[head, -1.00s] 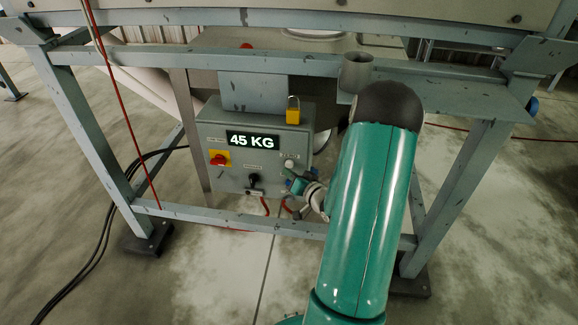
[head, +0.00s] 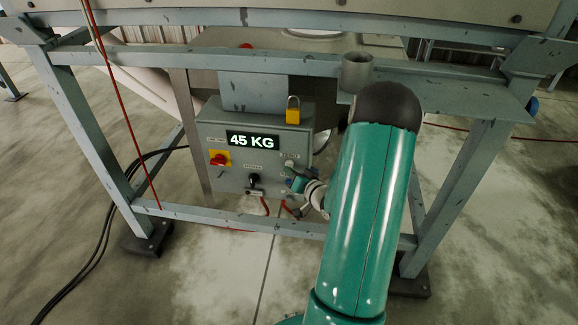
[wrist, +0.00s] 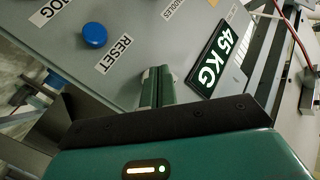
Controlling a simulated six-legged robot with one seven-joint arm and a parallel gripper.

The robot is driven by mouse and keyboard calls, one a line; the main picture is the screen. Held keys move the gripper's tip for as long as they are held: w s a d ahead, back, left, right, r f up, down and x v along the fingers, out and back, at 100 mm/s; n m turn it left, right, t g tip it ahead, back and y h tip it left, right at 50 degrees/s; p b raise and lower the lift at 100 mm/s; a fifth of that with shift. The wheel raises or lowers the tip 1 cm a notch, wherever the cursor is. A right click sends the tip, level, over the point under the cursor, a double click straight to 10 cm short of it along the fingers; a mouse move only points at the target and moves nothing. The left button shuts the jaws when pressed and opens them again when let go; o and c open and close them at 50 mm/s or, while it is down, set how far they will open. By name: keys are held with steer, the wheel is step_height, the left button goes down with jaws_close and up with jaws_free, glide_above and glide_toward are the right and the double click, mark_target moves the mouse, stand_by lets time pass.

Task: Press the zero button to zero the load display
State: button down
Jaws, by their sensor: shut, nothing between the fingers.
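The grey control box (head: 225,180) hangs below the frame's crossbar, and its load display (head: 252,141) reads 45 KG. The display also shows in the wrist view (wrist: 212,62). My gripper (head: 289,168) is at the right side of the box face, below a small label that is too small to read. In the wrist view my shut, empty fingers (wrist: 156,86) point at the panel between the RESET label and the display. I cannot make out the zero button now; my fingers may hide it. I cannot tell whether they touch the panel.
The panel also carries a red switch on a yellow plate (head: 219,159), a black selector (head: 254,179) and a yellow padlock (head: 293,112) on top. In the wrist view a blue button (wrist: 94,34) sits beside RESET. Frame legs (head: 92,140) stand either side.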

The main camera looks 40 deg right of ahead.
steer(key=shift+w+d, duration=0.3)
steer(key=shift+d, duration=0.1)
stand_by(0.7)
steer(key=shift+s+a, duration=0.6)
steer(key=shift+a, duration=0.15)
steer(key=shift+a, duration=0.1)
steer(key=s+a, duration=0.1)
steer(key=a, duration=0.1)
steer(key=s+a, duration=0.1)
steer(key=s, duration=0.1)
steer(key=shift+a, duration=0.35)
steer(key=shift+r, duration=0.1)
stand_by(0.8)
